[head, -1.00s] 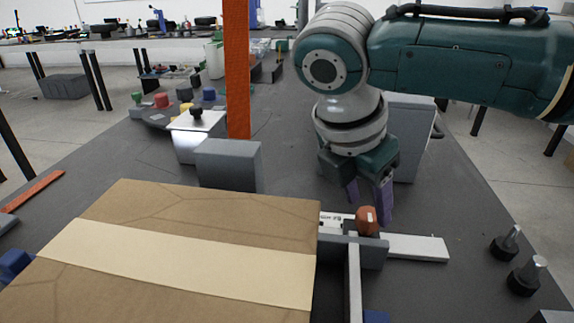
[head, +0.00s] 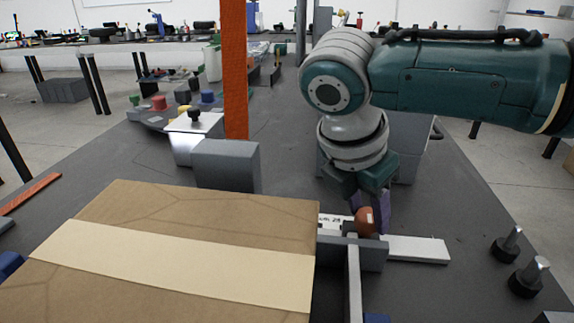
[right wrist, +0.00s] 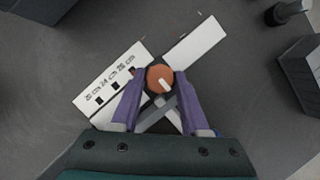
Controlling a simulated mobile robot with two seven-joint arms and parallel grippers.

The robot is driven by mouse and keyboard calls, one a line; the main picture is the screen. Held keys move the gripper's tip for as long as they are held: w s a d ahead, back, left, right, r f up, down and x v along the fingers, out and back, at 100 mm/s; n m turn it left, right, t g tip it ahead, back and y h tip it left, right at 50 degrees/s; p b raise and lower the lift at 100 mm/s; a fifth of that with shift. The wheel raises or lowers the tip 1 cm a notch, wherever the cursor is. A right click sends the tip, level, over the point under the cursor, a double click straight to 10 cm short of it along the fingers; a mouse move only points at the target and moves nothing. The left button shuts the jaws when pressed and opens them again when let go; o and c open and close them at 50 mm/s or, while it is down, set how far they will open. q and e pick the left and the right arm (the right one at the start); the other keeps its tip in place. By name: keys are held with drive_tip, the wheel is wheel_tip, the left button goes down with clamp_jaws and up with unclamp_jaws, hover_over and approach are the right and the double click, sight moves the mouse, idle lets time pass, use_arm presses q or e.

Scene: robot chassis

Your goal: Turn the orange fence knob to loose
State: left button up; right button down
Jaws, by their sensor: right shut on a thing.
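The orange fence knob (head: 366,220), a rounded knob with a white mark, sits on the grey fence block (head: 372,254) right of the cardboard box. In the right wrist view the orange knob (right wrist: 160,77) lies between the two purple fingertips, its white mark pointing down and slightly right. My right gripper (head: 370,212) reaches down from behind and is shut on the knob; it also shows in the right wrist view (right wrist: 160,80). A white plate with printed marks (right wrist: 112,83) lies beside the knob. My left gripper is out of view.
A large cardboard box (head: 200,210) with a pale tape band fills the front left. An orange post (head: 233,70) and a grey block (head: 225,165) stand behind it. Two black-and-metal knobs (head: 508,245) (head: 527,278) stand at the right. The tabletop between them and the fence is clear.

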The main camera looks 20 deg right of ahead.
drive_tip(key=shift+r, duration=0.1)
drive_tip(key=shift+r+n+p, duration=0.1)
drive_tip(key=shift+n+p, duration=0.2)
drive_tip(key=shift+p, duration=0.35)
drive_tip(key=n+t+p, duration=0.1)
drive_tip(key=n+p, duration=0.1)
drive_tip(key=p, duration=0.1)
drive_tip(key=n+t+y+p, duration=0.1)
drive_tip(key=n+p, duration=0.2)
drive_tip(key=shift+s+d+r+n+p, duration=0.1)
drive_tip(key=shift+s+n+p, duration=0.1)
drive_tip(key=shift+n+p, duration=0.15)
drive_tip(key=n+t+y+p, duration=0.1)
drive_tip(key=n+p, duration=0.1)
drive_tip(key=n, duration=0.1)
drive_tip(key=shift+d+f+n+t+y+p, duration=0.15)
drive_tip(key=shift+n+y, duration=0.1)
drive_tip(key=shift+n, duration=0.45)
drive_tip(key=shift+a+n+t+y+p, duration=0.1)
drive_tip(key=shift+n+y, duration=0.2)
drive_tip(key=shift+n, duration=0.35)
drive_tip(key=shift+d+f+n+t+y+p, duration=0.15)
drive_tip(key=shift+n+y, duration=0.1)
drive_tip(key=shift+n, duration=0.45)
drive_tip(key=shift+a, duration=0.1)
drive_tip(key=c, duration=0.7)
unclamp_jaws()
